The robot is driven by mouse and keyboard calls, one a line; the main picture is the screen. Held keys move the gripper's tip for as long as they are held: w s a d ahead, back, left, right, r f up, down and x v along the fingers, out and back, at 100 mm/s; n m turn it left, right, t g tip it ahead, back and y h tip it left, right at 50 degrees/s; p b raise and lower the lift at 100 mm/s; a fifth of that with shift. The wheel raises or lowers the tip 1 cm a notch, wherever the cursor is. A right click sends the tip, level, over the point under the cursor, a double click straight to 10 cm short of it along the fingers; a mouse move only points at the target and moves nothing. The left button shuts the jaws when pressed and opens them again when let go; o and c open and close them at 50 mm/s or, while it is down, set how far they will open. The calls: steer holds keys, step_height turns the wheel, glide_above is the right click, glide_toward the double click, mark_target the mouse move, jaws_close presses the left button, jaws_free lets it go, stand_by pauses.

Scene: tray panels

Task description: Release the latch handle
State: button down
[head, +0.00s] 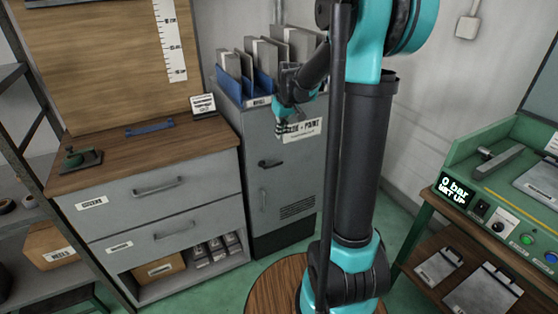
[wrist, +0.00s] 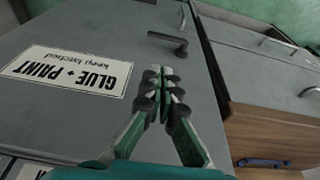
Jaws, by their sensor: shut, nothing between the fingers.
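The dark latch handle (head: 270,163) sits on the front of the grey cabinet (head: 290,150), below a white label reading "GLUE + PAINT". It also shows in the wrist view (wrist: 168,41), as a lever lying roughly sideways with a bent end. The cabinet door looks closed. My gripper (head: 281,128) is in front of the cabinet door, above the latch handle in the head view. In the wrist view my gripper (wrist: 157,73) has its fingertips together and empty, apart from the handle. How far the fingertips are from the door is hard to tell.
A vertical pull handle (head: 263,199) is below the latch. A drawer unit (head: 150,190) with a wooden top stands close on the left. Blue file holders (head: 258,85) are on the cabinet. A green bench (head: 500,185) is at the right.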

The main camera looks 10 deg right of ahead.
steer(key=shift+f, duration=0.1)
steer(key=x, duration=1.2)
steer(key=shift+s+f, duration=0.15)
steer(key=shift+f, duration=0.8)
